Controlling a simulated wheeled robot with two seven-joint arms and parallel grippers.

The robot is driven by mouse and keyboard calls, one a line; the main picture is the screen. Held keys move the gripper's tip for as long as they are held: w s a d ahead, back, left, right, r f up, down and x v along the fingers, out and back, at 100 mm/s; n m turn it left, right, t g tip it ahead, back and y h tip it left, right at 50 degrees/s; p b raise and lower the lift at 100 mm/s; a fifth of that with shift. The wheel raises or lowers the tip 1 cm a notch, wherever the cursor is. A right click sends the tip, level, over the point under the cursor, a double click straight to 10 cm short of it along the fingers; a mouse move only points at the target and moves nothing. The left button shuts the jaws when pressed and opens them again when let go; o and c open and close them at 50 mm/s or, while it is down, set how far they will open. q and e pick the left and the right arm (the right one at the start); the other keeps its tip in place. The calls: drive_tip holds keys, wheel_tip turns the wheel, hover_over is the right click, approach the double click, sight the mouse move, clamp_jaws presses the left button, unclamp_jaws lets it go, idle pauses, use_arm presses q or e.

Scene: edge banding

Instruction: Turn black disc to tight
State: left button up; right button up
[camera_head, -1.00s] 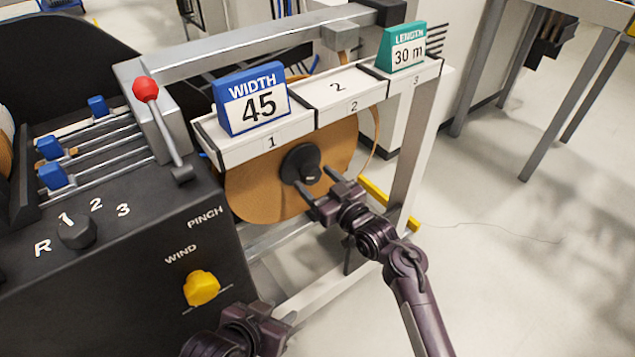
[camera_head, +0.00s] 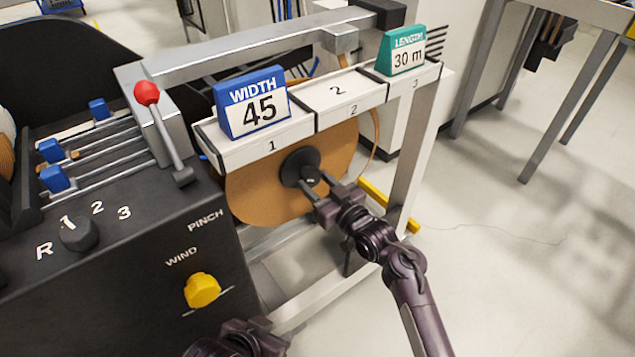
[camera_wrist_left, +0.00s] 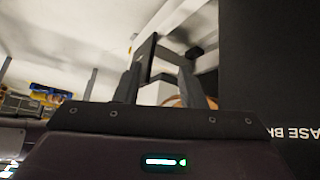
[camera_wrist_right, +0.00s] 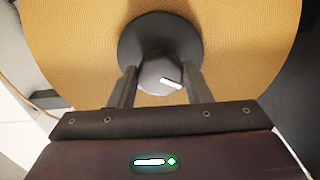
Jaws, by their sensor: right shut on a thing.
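The black disc (camera_head: 299,163) sits at the centre of a brown roll of edge band (camera_head: 265,193), below the white shelf. It also shows in the right wrist view (camera_wrist_right: 187,36), with a grey-black hub knob (camera_wrist_right: 157,74) that carries a white mark pointing right and slightly down. My right gripper (camera_head: 316,185) is shut on this knob, with one finger on each side, as the right wrist view (camera_wrist_right: 160,85) shows. My left gripper is low in the head view, mostly cut off by the bottom edge. In the left wrist view (camera_wrist_left: 158,82) its fingers are apart, with no held object visible.
A black control panel with a yellow wind knob (camera_head: 202,290), a pinch label and a numbered selector (camera_head: 79,233) stands at left. A red-topped lever (camera_head: 147,94) rises behind it. Width 45 (camera_head: 253,103) and length 30 m (camera_head: 402,50) signs stand on the shelf. Right floor is open.

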drive_tip(key=shift+r, duration=0.1)
drive_tip(key=shift+m+p, duration=0.3)
drive_tip(key=shift+p, duration=0.1)
drive_tip(key=shift+r+m+p, duration=0.1)
drive_tip(key=shift+m+p, duration=0.3)
drive_tip(key=shift+p, duration=0.15)
drive_tip(key=m+p, duration=0.5)
use_arm(q)
drive_tip(key=s+a+r+n+g+y, duration=0.15)
drive_tip(key=s+a+g+y, duration=0.3)
drive_tip(key=a, duration=0.45)
use_arm(e)
drive_tip(key=shift+m+p, duration=0.4)
drive_tip(key=shift+m, duration=0.2)
drive_tip(key=m+p, duration=0.2)
drive_tip(key=m, duration=0.1)
use_arm(q)
wheel_tip(320, 180, down, 11)
drive_tip(key=shift+w+a+h, duration=0.2)
drive_tip(key=shift+w+h, duration=0.1)
drive_tip(key=shift+h, duration=0.15)
use_arm(e)
drive_tip(key=shift+m, duration=0.6)
use_arm(q)
drive_tip(key=shift+n, duration=0.25)
